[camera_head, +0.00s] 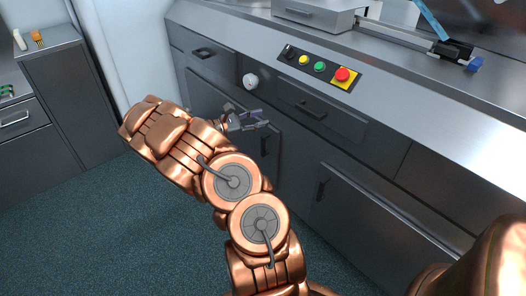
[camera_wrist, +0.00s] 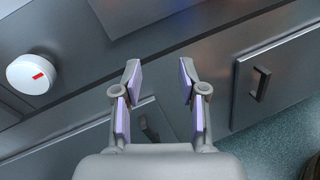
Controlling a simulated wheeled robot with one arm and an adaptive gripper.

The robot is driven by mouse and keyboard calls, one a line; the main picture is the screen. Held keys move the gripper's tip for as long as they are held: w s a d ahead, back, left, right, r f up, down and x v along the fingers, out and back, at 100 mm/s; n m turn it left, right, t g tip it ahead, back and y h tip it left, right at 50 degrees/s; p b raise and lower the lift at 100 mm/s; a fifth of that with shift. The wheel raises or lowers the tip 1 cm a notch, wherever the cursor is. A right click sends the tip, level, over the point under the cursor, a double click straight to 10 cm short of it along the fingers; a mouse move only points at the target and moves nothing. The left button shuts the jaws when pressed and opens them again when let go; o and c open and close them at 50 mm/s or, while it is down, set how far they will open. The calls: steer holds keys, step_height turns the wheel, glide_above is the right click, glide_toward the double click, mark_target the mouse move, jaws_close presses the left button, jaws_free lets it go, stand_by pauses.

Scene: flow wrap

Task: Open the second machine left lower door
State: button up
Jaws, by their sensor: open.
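The machine's left lower door (camera_head: 205,90) is a dark grey panel, mostly hidden behind my arm in the head view. Its upright black handle (camera_head: 265,145) is at its right edge, just below my gripper (camera_head: 250,118) in the picture. In the wrist view, the same handle (camera_wrist: 148,128) shows between the finger bases of my gripper (camera_wrist: 160,78), partly hidden by the gripper. The door looks shut. My gripper is open and empty, with purple pads, and its fingers point at the machine front. I cannot tell whether it touches anything.
A right lower door has its own handle (camera_head: 321,190). Above are a drawer handle (camera_head: 312,110), a white knob (camera_head: 250,80) and a button panel with a red button (camera_head: 342,74). A grey cabinet (camera_head: 70,90) stands left. The green floor (camera_head: 100,230) is clear.

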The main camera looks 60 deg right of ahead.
mark_target(262, 143)
steer(key=w+d+f+n+t+b, duration=0.1)
steer(key=w+f+n+b, duration=0.1)
steer(key=f, duration=0.4)
steer(key=w+d+f+n+t+h+b, duration=0.1)
steer(key=w+d+f+n+b, duration=0.1)
steer(key=f, duration=0.5)
steer(key=w+d+f+n+t+h+b, duration=0.1)
steer(key=w+f+n+b, duration=0.1)
steer(key=f, duration=0.5)
steer(key=shift+w+d+f+t, duration=0.15)
steer(key=shift+w+t, duration=0.25)
steer(key=shift+b+x, duration=1)
steer(key=shift+x, duration=2.3)
steer(key=shift+c, duration=0.3)
jaws_close()
